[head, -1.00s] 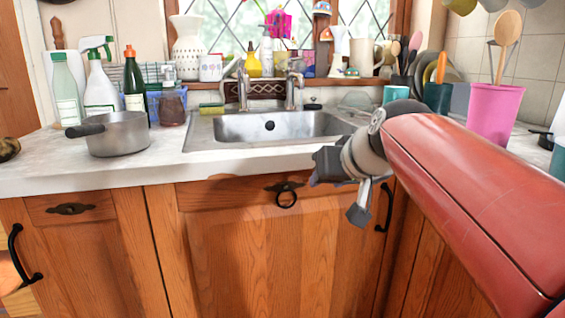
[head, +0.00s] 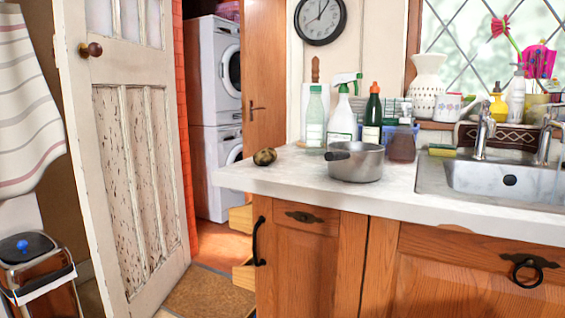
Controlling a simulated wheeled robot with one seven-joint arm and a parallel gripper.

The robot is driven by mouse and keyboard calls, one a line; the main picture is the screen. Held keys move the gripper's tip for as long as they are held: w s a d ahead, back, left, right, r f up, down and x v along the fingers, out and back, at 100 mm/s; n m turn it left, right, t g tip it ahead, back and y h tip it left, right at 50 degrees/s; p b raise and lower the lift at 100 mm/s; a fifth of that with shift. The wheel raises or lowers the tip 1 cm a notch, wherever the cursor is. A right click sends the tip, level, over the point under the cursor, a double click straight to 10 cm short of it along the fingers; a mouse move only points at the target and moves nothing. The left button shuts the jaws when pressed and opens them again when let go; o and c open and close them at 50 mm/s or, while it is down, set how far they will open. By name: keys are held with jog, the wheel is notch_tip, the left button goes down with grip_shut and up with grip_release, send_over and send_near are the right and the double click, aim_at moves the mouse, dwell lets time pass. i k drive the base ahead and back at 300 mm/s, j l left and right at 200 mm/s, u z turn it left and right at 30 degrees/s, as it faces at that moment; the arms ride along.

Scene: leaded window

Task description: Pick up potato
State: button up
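The potato (head: 265,157) is a small brownish, mottled lump in the head view. It lies on the white countertop (head: 290,180) near its left end, to the left of a grey saucepan (head: 357,163) and apart from it. The saucepan's dark handle points left, toward the potato. My gripper and arm do not show in the head view now.
Several bottles (head: 340,118) stand behind the saucepan. The sink (head: 495,180) is to the right. Wooden cabinets (head: 300,255) fill the space under the counter. An open white door (head: 130,170) and a bin (head: 35,270) are at left. A doormat (head: 210,293) lies on the floor.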

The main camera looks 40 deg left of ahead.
aim_at(266, 157)
jog(key=j+u, duration=0.15)
jog(key=u, duration=1.65)
